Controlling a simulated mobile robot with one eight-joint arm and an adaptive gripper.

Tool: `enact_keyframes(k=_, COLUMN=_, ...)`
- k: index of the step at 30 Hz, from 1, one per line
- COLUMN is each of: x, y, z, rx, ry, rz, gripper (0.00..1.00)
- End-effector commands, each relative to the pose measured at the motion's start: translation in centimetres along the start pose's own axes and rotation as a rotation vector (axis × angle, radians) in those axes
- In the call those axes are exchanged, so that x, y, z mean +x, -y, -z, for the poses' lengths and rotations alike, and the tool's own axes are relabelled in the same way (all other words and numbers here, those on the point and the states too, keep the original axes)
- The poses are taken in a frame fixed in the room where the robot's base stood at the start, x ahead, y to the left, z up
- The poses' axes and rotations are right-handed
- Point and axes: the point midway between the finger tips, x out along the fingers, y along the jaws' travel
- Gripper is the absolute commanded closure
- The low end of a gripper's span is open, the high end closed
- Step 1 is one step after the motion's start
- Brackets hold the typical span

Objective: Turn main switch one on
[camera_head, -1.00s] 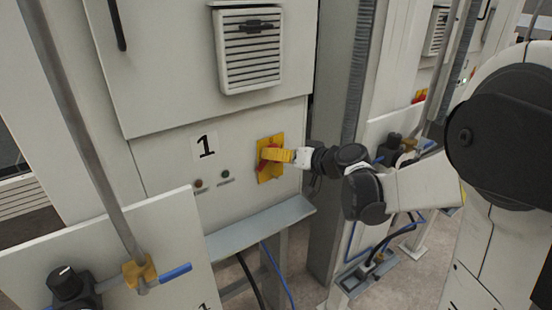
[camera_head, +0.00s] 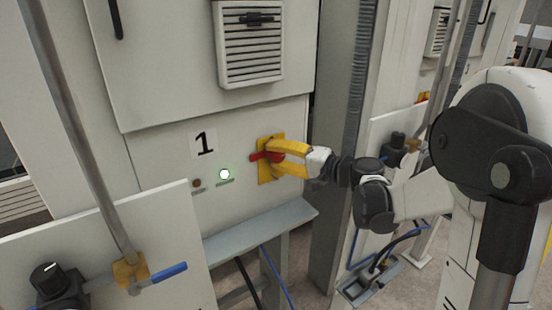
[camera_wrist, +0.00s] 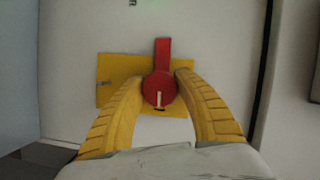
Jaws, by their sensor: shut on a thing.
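Main switch one is a red rotary handle (camera_head: 257,156) on a yellow plate (camera_head: 265,174), set in the grey cabinet front beside a black "1" label (camera_head: 204,143). In the head view the handle points left. The wrist view shows the round red knob (camera_wrist: 159,88) with a white mark and its handle pointing up, on the yellow plate (camera_wrist: 117,70). My gripper (camera_head: 277,154) has its yellow fingers on either side of the knob, shut on it. The red lamp (camera_head: 197,183) looks dark.
A grey ledge (camera_head: 262,228) juts out below the switch. A front panel at lower left carries a black knob (camera_head: 47,279) and a blue-handled valve (camera_head: 160,277). A post (camera_head: 345,150) stands close to the right of the cabinet.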

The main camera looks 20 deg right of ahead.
Motion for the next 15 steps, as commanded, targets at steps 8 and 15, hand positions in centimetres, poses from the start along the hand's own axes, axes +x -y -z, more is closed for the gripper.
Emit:
enact_keyframes(k=8, x=0.04, y=0.08, z=0.05, rx=0.049, ry=-0.001, rz=0.021, gripper=0.91)
enact_keyframes(k=15, x=0.03, y=0.12, z=0.05, rx=0.053, ry=-0.001, rz=0.023, gripper=0.92)
